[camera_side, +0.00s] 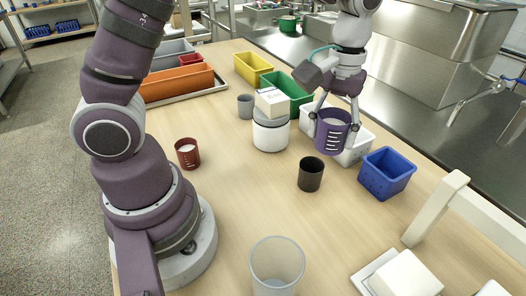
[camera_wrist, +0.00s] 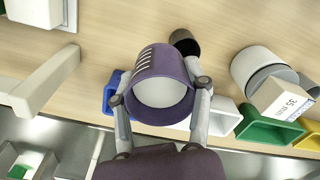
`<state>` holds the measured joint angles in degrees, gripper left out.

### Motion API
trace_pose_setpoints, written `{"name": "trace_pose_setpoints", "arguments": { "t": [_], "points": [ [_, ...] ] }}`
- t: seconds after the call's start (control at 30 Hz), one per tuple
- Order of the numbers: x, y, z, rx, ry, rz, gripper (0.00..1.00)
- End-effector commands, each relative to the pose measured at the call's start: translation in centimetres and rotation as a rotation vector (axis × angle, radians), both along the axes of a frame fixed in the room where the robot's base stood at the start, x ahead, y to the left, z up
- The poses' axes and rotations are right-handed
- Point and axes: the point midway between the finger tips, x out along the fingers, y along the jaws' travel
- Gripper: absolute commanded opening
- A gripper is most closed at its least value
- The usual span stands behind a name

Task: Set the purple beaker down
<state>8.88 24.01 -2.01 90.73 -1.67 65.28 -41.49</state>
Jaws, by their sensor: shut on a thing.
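The purple beaker (camera_side: 333,133) has white marks on its side and pale contents. My gripper (camera_side: 332,122) is shut on it, one finger on each side, and holds it upright in the side view, in front of the white bins. In the wrist view the purple beaker (camera_wrist: 160,85) sits between the fingertips of my gripper (camera_wrist: 160,92), and its open mouth shows. Whether its base touches anything below, I cannot tell.
A black beaker (camera_side: 311,174) and a blue bin (camera_side: 387,172) stand close by. A white round container (camera_side: 270,132) with a box on top is to the left. A red beaker (camera_side: 188,153) and a clear beaker (camera_side: 276,268) stand farther off. The table (camera_side: 235,200) has bare room in its middle.

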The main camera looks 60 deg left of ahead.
Motion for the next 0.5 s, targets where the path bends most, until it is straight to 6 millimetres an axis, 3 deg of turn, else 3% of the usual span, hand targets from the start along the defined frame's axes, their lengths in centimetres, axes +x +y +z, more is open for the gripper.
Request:
{"name": "trace_pose_setpoints", "arguments": {
  "t": [0.2, 0.5],
  "points": [
    [0.7, 2.6, 1.3, 0.000, -0.001, -0.286, 0.12],
    [1.0, 4.7, 2.4, 0.001, -0.001, -0.523, 0.12]
  ]
}}
